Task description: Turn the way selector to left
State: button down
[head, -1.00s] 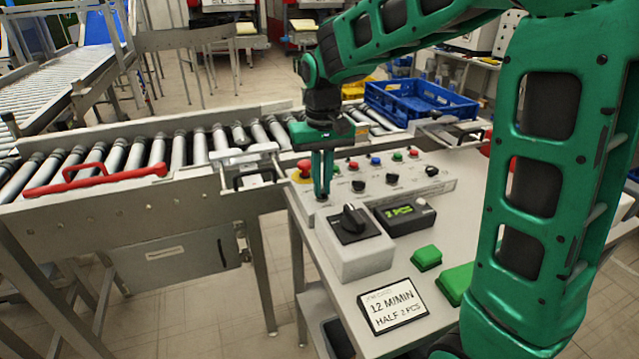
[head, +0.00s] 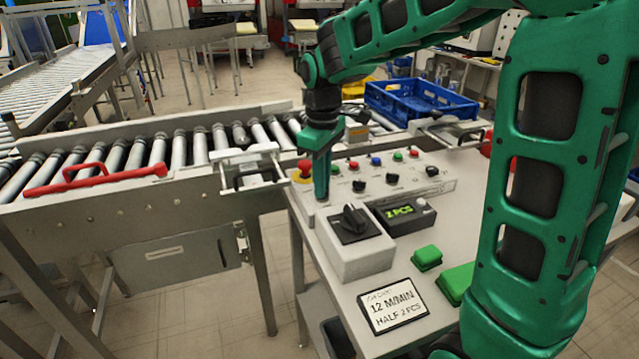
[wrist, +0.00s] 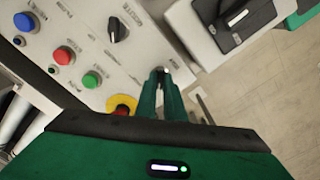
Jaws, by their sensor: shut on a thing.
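The control panel (head: 400,190) carries several coloured buttons and black knobs. My gripper (head: 321,196) points down at its front left corner, beside the red and yellow emergency stop (head: 302,172). In the wrist view, the gripper fingertips (wrist: 163,75) are closed around a small dark knob, which I take as the way selector (wrist: 160,70). The fingers hide most of it, so its pointing direction and label cannot be read. Another black knob (wrist: 117,28) on the panel stands clear of the fingers.
A white box with a large black rotary knob (head: 355,218) stands in front of the panel, next to a small display (head: 404,213). The roller conveyor (head: 170,150) runs behind at left. A blue crate (head: 420,103) stands at the back.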

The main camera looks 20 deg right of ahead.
jog(key=shift+w+r+n, duration=0.1)
jog(key=shift+w+n, duration=0.05)
jog(key=shift+n, duration=0.25)
jog(key=shift+d, duration=0.1)
jog(key=c, duration=1.9)
grip_release()
jog(key=shift+o, duration=0.2)
notch_tip(320, 180, up, 11)
jog(key=shift+f, duration=0.2)
